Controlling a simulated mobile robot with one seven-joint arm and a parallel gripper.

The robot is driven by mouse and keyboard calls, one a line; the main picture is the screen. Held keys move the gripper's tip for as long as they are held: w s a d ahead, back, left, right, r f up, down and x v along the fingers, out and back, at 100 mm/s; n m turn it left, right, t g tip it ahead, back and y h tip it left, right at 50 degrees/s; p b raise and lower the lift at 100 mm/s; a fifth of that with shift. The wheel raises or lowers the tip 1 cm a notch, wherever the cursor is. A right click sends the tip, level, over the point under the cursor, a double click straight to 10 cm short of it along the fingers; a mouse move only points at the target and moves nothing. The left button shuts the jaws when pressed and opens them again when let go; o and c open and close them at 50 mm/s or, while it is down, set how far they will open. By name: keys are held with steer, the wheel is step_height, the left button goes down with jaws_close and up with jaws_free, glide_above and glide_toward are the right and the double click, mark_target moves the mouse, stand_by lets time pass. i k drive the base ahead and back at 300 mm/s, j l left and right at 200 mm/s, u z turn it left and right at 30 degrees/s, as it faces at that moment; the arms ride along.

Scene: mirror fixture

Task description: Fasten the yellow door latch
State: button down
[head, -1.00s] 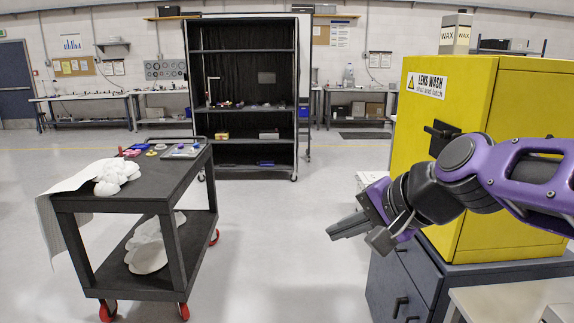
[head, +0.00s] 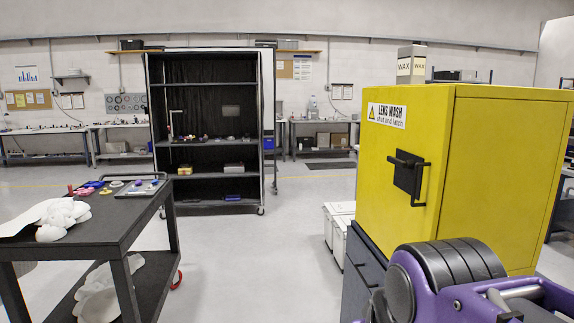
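The yellow cabinet (head: 500,150) stands at the right in the head view, with a "LENS WASH shut and latch" label (head: 387,115) on its narrower left face. The black latch (head: 408,176) sits on that face, a dark plate with a bar handle sticking out to the left and a lower piece reaching right. The door looks about flush with the cabinet, but I cannot tell whether the latch is engaged. My purple and black arm shows low at the right, in front of the cabinet's lower part. My gripper is outside the frame.
The cabinet rests on a dark drawer unit (head: 362,270). White boxes (head: 338,228) stand on the floor beside it. A grey cart (head: 130,205) with cloths and small items is at the left. A black shelf (head: 208,130) stands behind. The floor between cart and cabinet is clear.

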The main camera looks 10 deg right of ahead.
mark_target(407, 164)
steer(key=i+j+z, duration=0.15)
steer(key=z, duration=0.3)
steer(key=i+j+z, duration=0.25)
steer(key=z, duration=0.25)
steer(key=i+j+z, duration=0.1)
steer(key=i+j, duration=0.15)
steer(key=j, duration=0.3)
steer(key=i+j+z, duration=0.15)
steer(key=i+j, duration=0.15)
steer(key=j, duration=0.25)
steer(key=i+j, duration=0.15)
steer(key=j, duration=0.25)
steer(key=i+j, duration=0.15)
steer(key=j, duration=0.25)
steer(key=k+j+u, duration=0.15)
steer(key=j, duration=0.15)
steer(key=k+j+u, duration=0.15)
steer(key=j, duration=0.15)
steer(key=i+l+z, duration=0.15)
steer(key=l, duration=0.15)
steer(key=i+l+z, duration=0.2)
steer(key=l, duration=0.1)
